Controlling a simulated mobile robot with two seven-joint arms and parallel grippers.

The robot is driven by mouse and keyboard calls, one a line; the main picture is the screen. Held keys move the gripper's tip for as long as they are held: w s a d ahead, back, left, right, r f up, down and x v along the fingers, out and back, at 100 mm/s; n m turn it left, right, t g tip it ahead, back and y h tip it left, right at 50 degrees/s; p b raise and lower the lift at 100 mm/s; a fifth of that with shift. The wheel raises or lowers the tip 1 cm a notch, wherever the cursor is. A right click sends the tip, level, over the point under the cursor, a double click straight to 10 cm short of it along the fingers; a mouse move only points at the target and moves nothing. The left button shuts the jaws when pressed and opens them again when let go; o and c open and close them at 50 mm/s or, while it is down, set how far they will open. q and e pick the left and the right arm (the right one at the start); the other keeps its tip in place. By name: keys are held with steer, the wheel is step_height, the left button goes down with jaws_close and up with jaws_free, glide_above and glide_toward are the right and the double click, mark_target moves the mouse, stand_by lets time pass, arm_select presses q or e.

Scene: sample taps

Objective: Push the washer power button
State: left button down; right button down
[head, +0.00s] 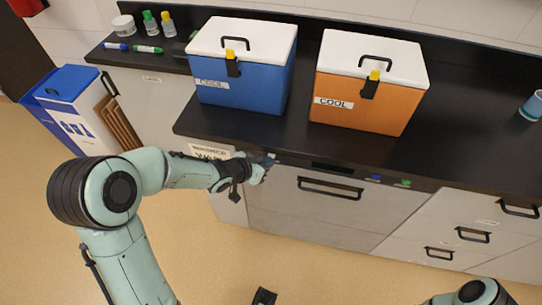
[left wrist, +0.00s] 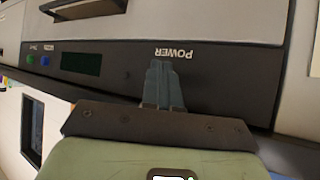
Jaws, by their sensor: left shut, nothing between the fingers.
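The washer (head: 300,208) is a grey front under the black counter, with a dark control strip along its top and a black handle. In the left wrist view its control strip (left wrist: 215,75) appears upside down, with the POWER label (left wrist: 174,53), a dark display (left wrist: 81,65), and a blue and a green button (left wrist: 38,60). My left gripper (head: 268,162) is shut and empty at the left end of the strip. In the left wrist view its fingertips (left wrist: 160,66) are just by the POWER label and cover the spot there, so the power button is hidden. Whether they touch it, I cannot tell.
A blue cooler (head: 245,85) and an orange cooler (head: 365,112) stand on the black counter (head: 450,150) above the washer. Drawers (head: 470,235) are to the right. A blue and white bin (head: 75,120) stands at the left. The floor in front is mostly clear.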

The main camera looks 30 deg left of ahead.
arm_select(q)
steer(key=shift+s+d, duration=0.1)
steer(key=shift+s, duration=0.25)
steer(key=s+d+b, duration=0.1)
steer(key=s, duration=0.5)
steer(key=shift+d, duration=0.2)
stand_by(0.5)
